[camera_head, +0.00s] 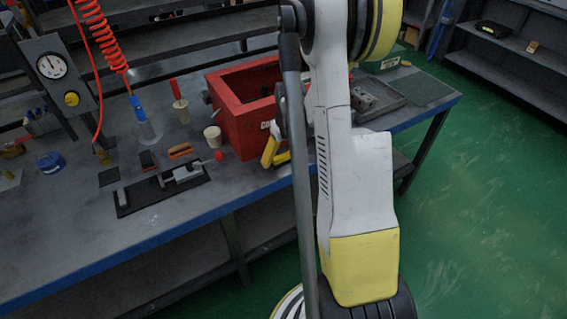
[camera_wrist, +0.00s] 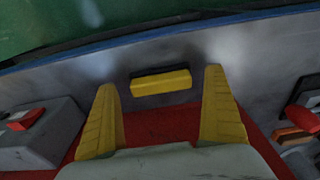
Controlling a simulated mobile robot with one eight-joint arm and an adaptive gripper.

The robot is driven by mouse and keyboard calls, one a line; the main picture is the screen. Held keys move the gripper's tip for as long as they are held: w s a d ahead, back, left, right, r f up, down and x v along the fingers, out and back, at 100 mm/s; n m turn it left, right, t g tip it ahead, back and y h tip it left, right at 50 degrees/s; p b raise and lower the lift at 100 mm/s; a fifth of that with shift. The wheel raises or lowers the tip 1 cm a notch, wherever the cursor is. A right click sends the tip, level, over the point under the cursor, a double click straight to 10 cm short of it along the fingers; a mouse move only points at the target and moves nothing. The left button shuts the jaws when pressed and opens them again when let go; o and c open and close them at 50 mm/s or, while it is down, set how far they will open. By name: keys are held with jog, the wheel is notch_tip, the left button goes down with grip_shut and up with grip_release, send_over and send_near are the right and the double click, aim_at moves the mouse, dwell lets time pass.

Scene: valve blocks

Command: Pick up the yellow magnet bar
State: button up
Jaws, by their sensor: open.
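The yellow magnet bar (camera_wrist: 161,85), with a dark strip along its far edge, lies on the grey bench top in the wrist view. It is between the red box and the blue bench edge. My gripper (camera_wrist: 160,78) is open, its two yellow fingers spread to either side of the bar in the picture. No contact with the bar shows, and the height gap is hard to judge. In the head view, yellow fingers of my gripper (camera_head: 273,152) show in front of the red box. My arm covers part of this area, and I cannot clearly tell the bar there.
The open red box (camera_head: 240,132) stands close by on the bench (camera_head: 75,245). A toggle clamp with a red knob (camera_head: 185,173) is on a black plate to the left. A white cup (camera_head: 213,137) stands near the box. A grey block (camera_wrist: 45,135) is left in the wrist view.

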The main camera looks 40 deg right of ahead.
aim_at(285, 154)
jog(key=shift+w+f, duration=0.1)
jog(key=shift+f, duration=0.6)
jog(key=shift+r, duration=0.1)
jog(key=c, duration=1.4)
jog(key=shift+o, duration=0.2)
jog(key=shift+r, duration=0.45)
jog(key=r, duration=0.1)
jog(key=r+p, duration=0.2)
jog(key=r, duration=0.1)
jog(key=shift+s+d, duration=0.1)
jog(key=shift+s, duration=0.15)
jog(key=s+d+r+p, duration=0.3)
jog(key=s+d+r, duration=0.2)
jog(key=s, duration=0.4)
jog(key=shift+s+d+r+p, duration=0.3)
jog(key=shift+d+r+p, duration=0.05)
jog(key=shift+r, duration=0.2)
